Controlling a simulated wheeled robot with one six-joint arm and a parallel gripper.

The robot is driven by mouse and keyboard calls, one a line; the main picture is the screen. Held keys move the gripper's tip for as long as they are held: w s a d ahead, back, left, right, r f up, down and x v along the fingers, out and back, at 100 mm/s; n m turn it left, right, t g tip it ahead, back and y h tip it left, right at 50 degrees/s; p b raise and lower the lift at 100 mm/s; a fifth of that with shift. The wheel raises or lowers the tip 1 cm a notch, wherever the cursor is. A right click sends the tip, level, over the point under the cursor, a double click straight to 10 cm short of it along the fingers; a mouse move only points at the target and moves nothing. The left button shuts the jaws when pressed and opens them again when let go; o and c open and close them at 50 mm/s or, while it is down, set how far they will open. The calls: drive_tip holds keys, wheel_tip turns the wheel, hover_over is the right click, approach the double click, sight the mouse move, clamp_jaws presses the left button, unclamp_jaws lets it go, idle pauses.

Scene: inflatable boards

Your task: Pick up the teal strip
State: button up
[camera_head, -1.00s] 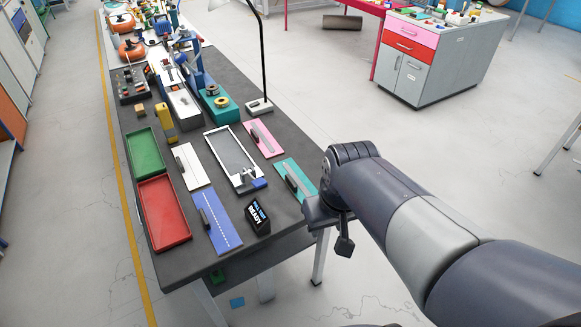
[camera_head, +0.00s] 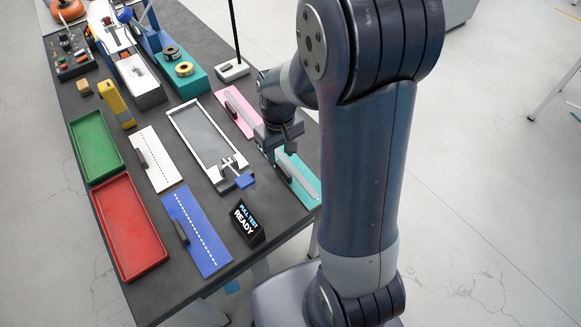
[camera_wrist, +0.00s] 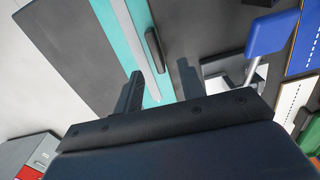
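The teal strip (camera_head: 306,190) lies flat at the right edge of the dark table, with a grey band and a dark raised handle along it. My arm and gripper hide part of it in the head view. The strip also shows in the wrist view (camera_wrist: 140,18), its dark handle (camera_wrist: 155,50) just ahead of my fingers. My gripper (camera_head: 282,143) is above the strip's far end. In the wrist view my gripper (camera_wrist: 160,85) has its two fingers spread apart with nothing between them, one over the strip and one beyond the handle side.
A pink strip (camera_head: 232,108) lies just behind the gripper. A framed tray with a blue-handled clamp (camera_head: 244,181) is left of the teal strip. A black display reading "PULL TEST READY" (camera_head: 247,222), a blue strip (camera_head: 203,236), and red (camera_head: 125,225) and green (camera_head: 95,145) trays are further left.

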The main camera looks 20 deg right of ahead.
sight(283, 168)
drive_tip(key=shift+d+f+p, duration=0.2)
drive_tip(key=shift+f+p, duration=0.05)
drive_tip(key=shift+f, duration=1.3)
drive_tip(key=shift+d+f+p, duration=0.15)
drive_tip(key=shift+f+p, duration=0.05)
drive_tip(key=shift+f, duration=1.3)
drive_tip(key=shift+c, duration=0.2)
clamp_jaws()
